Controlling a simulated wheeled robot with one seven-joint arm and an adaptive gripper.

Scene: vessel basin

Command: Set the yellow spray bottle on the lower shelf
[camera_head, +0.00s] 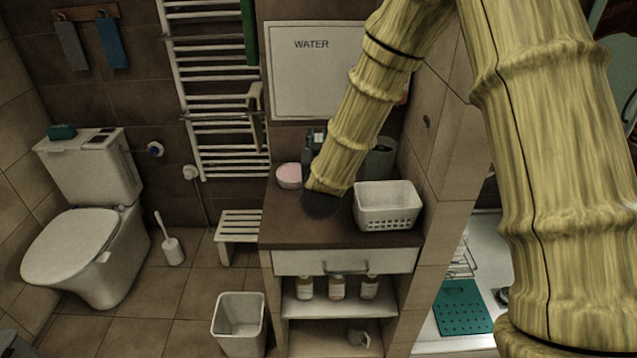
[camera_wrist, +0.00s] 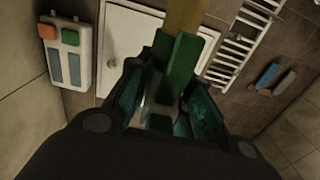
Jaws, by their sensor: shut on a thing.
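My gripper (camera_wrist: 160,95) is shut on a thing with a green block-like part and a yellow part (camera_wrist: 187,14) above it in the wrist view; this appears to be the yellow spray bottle. Only a narrow piece of it shows. In the head view my gripper (camera_head: 315,145) is above the back of the dark countertop, and the bottle cannot be made out there. Under the counter, the cabinet has an open shelf (camera_head: 325,312) with three labelled bottles (camera_head: 337,288). Below it is a lower compartment (camera_head: 312,340) holding a pale cup (camera_head: 358,338), with bare room to its left.
A white basket (camera_head: 387,207) stands on the counter at the right, with a dark container (camera_head: 380,158) behind it. A pink-topped round tub (camera_head: 289,176) is left of my gripper. A bin (camera_head: 239,322) and a stool (camera_head: 238,228) stand left of the cabinet. The drawer (camera_head: 345,262) is closed.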

